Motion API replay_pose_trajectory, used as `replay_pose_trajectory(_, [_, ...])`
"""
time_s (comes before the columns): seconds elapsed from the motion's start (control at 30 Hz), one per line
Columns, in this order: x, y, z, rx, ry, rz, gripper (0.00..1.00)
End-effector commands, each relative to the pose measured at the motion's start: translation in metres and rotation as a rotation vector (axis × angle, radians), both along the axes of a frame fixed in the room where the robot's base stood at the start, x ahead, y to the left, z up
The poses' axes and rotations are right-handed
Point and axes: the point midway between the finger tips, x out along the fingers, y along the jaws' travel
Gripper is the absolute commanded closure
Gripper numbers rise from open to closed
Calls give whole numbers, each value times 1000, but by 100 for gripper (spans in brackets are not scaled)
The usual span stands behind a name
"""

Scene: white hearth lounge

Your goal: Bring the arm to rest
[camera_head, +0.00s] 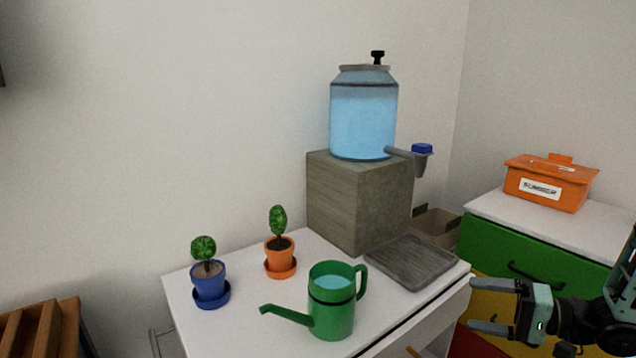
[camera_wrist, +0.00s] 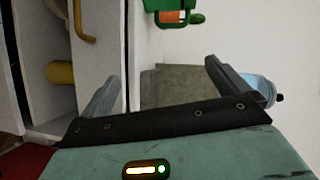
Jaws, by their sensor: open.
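My gripper (camera_head: 480,306) is open and empty at the lower right of the head view, its fingers pointing left, in front of the drawer cabinet and just right of the white table. In the wrist view its two fingers (camera_wrist: 160,85) stand wide apart with nothing between them. My arm reaches in from the right edge of the head view.
The white table (camera_head: 230,330) carries a green watering can (camera_head: 330,318) with water, a blue pot (camera_head: 208,280), an orange pot (camera_head: 280,258), a grey tray (camera_head: 412,262) and a water dispenser (camera_head: 362,120) on a block. An orange box (camera_head: 548,184) sits on the drawer cabinet (camera_head: 530,262).

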Motion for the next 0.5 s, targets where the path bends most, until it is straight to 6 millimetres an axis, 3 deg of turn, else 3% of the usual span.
replay_pose_trajectory(0.33, [42,47,26,-408,-154,-52,0])
replay_pose_trajectory(0.5, [48,84,57,-732,-230,-48,0])
